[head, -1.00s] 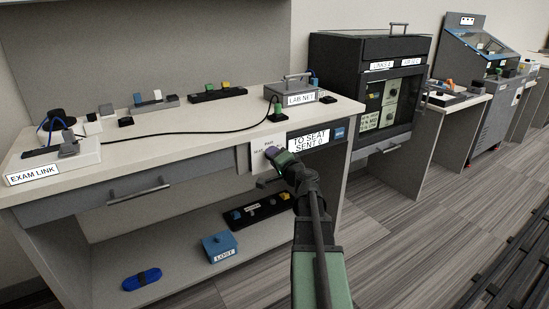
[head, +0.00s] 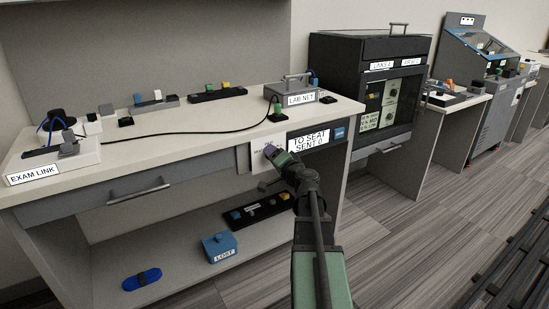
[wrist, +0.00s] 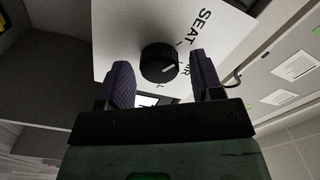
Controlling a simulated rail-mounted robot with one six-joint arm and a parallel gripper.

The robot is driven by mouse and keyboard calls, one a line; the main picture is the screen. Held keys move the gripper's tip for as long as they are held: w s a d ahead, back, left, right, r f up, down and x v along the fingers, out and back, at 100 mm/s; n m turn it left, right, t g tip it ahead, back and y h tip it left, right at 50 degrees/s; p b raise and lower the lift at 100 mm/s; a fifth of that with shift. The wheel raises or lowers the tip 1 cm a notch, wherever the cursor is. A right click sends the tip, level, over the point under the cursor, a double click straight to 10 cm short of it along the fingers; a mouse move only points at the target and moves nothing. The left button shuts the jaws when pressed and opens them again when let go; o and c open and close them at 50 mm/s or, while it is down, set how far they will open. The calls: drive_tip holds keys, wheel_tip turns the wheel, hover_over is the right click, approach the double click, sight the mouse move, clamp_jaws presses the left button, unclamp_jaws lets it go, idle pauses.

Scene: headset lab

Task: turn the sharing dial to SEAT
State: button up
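The sharing dial (wrist: 158,62) is a round black knob with a white pointer line on a white plate (wrist: 115,35). In the wrist view its pointer line points right, towards a label ending in "AIR" that my right finger partly covers. The label SEAT (wrist: 205,30) is printed up and right of the knob. My gripper (wrist: 163,80) is open, with one purple finger on each side of the knob and a gap at each side. In the head view my gripper (head: 271,153) is in front of the plate (head: 256,160) and hides the dial.
A display (head: 309,140) beside the plate reads "TO SEAT SENT 0". The bench top (head: 200,122) above carries the LAB NET box (head: 298,94) and a black cable. A drawer handle (head: 139,192) projects at left. A shelf below holds a blue LOST box (head: 219,246).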

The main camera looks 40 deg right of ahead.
drive_tip(key=s, duration=0.3)
drive_tip(key=s+a, duration=0.1)
drive_tip(key=s, duration=0.6)
drive_tip(key=shift+s+a, duration=0.3)
drive_tip(key=shift+s, duration=0.05)
